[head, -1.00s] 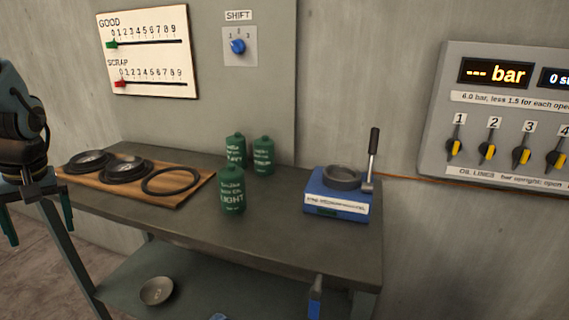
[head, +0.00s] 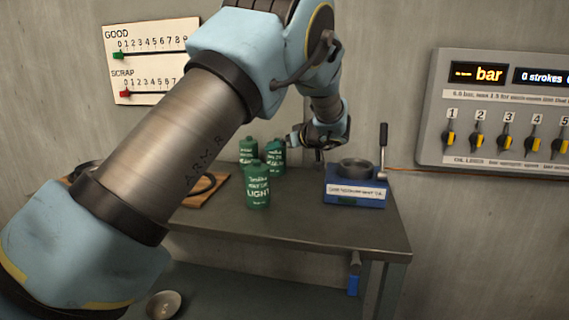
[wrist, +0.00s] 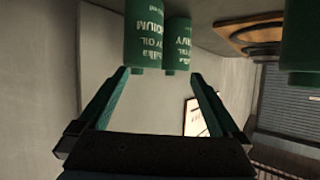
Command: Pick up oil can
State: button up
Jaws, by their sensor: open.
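Three green oil cans stand together on the bench. The LIGHT can (head: 257,190) is in front, with the HEAVY can (head: 248,150) behind left and the MEDIUM can (head: 275,158) behind right. My gripper is to the right of the rear cans, its fingers hard to make out in the head view. In the wrist view my gripper (wrist: 160,75) is open and empty, its two green fingers spread. The MEDIUM can (wrist: 145,32) lies just beyond the fingertips, with the HEAVY can (wrist: 178,42) beside it. Another green can (wrist: 302,40) is cut off at the right edge.
A blue fixture (head: 355,197) with a grey ring and upright lever (head: 383,148) stands close right of my gripper. A wooden board (head: 205,195) with dark rings lies left, partly hidden by my arm. The bench (head: 310,228) is clear in front.

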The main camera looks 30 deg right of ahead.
aim_at(276, 157)
jog(key=shift+t+h, duration=0.3)
jog(key=w+f+p, duration=0.1)
jog(key=w+p, duration=0.1)
jog(key=w+d+f+p, duration=0.1)
jog(key=w, duration=0.2)
jog(key=w+d+f+p, duration=0.1)
jog(key=w+p, duration=0.1)
jog(key=w, duration=0.1)
jog(key=shift+w+d+f+p, duration=0.2)
jog(key=shift+f+p, duration=0.05)
jog(key=shift+p, duration=0.05)
jog(key=shift+w+f, duration=0.15)
jog(key=shift+w, duration=0.05)
jog(key=shift+c, duration=0.2)
grip_shut()
